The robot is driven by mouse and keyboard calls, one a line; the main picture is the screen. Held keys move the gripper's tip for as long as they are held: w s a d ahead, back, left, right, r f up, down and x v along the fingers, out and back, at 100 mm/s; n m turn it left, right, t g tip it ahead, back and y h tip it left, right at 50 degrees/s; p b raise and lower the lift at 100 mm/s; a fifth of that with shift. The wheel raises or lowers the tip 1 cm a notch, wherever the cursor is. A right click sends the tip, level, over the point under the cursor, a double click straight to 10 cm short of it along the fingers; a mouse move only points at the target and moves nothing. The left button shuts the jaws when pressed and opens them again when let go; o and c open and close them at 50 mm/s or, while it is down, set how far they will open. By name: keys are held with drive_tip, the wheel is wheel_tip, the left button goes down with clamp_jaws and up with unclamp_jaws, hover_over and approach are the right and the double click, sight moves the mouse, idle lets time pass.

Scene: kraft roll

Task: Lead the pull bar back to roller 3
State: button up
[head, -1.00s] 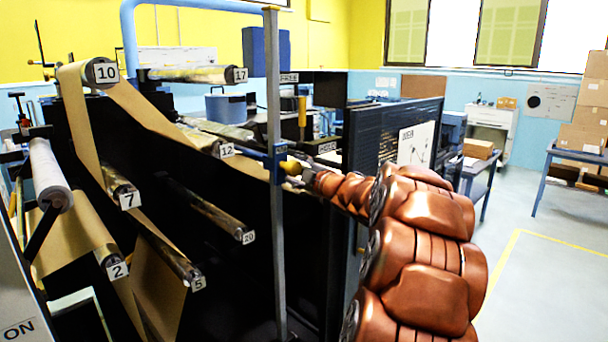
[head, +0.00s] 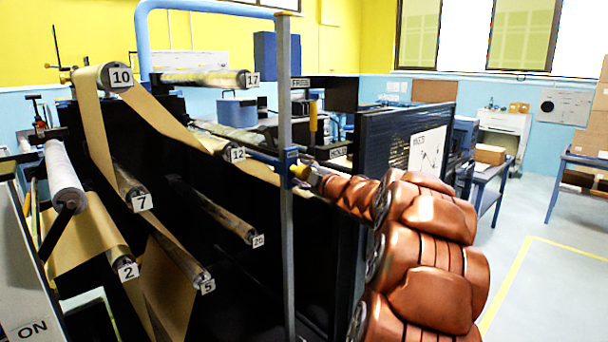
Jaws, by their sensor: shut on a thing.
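My gripper (head: 308,174) is shut at the yellow end of the pull bar (head: 265,157), just right of a grey upright post. The bar's blue part runs left behind the post toward roller 12 (head: 238,154). Brown kraft paper (head: 158,112) comes down from roller 10 (head: 120,77) to roller 12. The paper's join to the bar is too small to make out. No label 3 shows, so I cannot tell where roller 3 is.
Rollers 7 (head: 142,202), 2 (head: 127,271), 5 (head: 208,286), 20 (head: 257,241) and 17 (head: 252,78) stick out from the dark machine frame. The grey post (head: 286,230) stands close to my gripper. Open floor (head: 550,270) lies at the right.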

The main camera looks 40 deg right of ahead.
clamp_jaws()
drive_tip(key=shift+a+f+b, duration=0.1)
drive_tip(key=shift+a+b, duration=0.25)
drive_tip(key=a+b, duration=0.7)
drive_tip(key=a, duration=0.7)
drive_tip(key=shift+w+a+b, duration=0.2)
drive_tip(key=shift+a+b, duration=0.1)
drive_tip(key=a+r+p, duration=0.4)
drive_tip(key=r, duration=0.2)
drive_tip(key=shift+a+r, duration=0.15)
drive_tip(key=shift+a, duration=0.1)
